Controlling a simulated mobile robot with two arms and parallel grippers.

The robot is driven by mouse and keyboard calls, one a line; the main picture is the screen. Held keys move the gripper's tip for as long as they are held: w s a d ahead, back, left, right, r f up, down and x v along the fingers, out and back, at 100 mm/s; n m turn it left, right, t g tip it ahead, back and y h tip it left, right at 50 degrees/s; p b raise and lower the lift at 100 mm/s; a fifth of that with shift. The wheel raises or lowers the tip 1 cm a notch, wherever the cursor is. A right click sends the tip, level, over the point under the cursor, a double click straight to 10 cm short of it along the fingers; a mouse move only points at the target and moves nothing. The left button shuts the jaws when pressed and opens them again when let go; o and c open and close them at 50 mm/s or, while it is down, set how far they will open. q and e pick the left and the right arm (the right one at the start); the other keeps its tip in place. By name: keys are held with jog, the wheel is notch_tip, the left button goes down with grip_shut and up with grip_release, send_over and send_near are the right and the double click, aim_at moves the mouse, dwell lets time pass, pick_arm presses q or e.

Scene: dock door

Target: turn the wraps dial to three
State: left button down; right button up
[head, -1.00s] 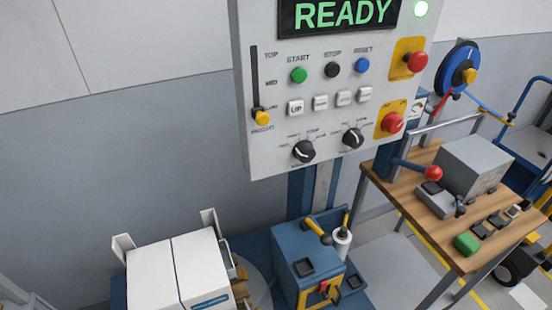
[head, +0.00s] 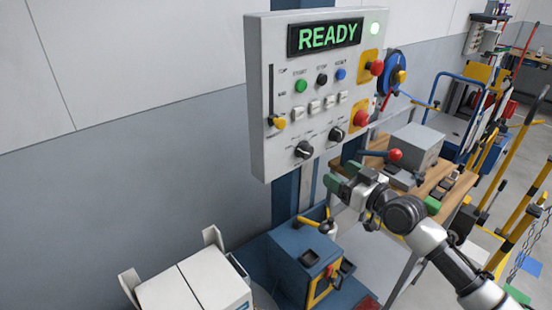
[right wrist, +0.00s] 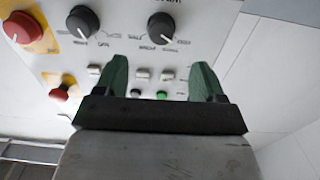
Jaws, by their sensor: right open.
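The control panel (head: 262,130) hangs on a blue post and its screen reads READY. Two black dials sit low on its face: a left dial (head: 304,150) and a right dial (head: 337,133). Their small labels are too blurred to read, so I cannot tell which is wraps. My right gripper (head: 341,177) is open and empty, just below and in front of the panel's lower right. The right wrist view shows the panel upside down, with the left dial (right wrist: 161,28) and right dial (right wrist: 82,21) beyond the green fingers (right wrist: 160,82). My left gripper is out of view.
Red knobs on yellow plates (head: 361,119) stand right of the dials, with white buttons (head: 314,106) and a yellow-tipped slider (head: 278,123) nearby. Below are a blue machine (head: 285,262) and white boxes (head: 205,280). A wooden bench (head: 463,182) with a grey box (head: 416,146) is at right.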

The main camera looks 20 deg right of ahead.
aim_at(309, 154)
jog(key=p+x, duration=0.1)
jog(key=x, duration=0.2)
jog(key=p+x, duration=0.1)
jog(key=x, duration=0.3)
jog(key=r+x, duration=0.1)
jog(key=x, duration=0.2)
jog(key=shift+w+a+p, duration=0.1)
jog(key=shift+p, duration=0.3)
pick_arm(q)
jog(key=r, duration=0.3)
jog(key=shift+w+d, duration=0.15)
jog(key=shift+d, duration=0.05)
pick_arm(e)
jog(key=shift+w+a+f, duration=0.1)
jog(key=shift+w+f, duration=0.1)
jog(key=shift+w, duration=0.15)
jog(key=shift+c, duration=0.2)
jog(key=c, duration=0.9)
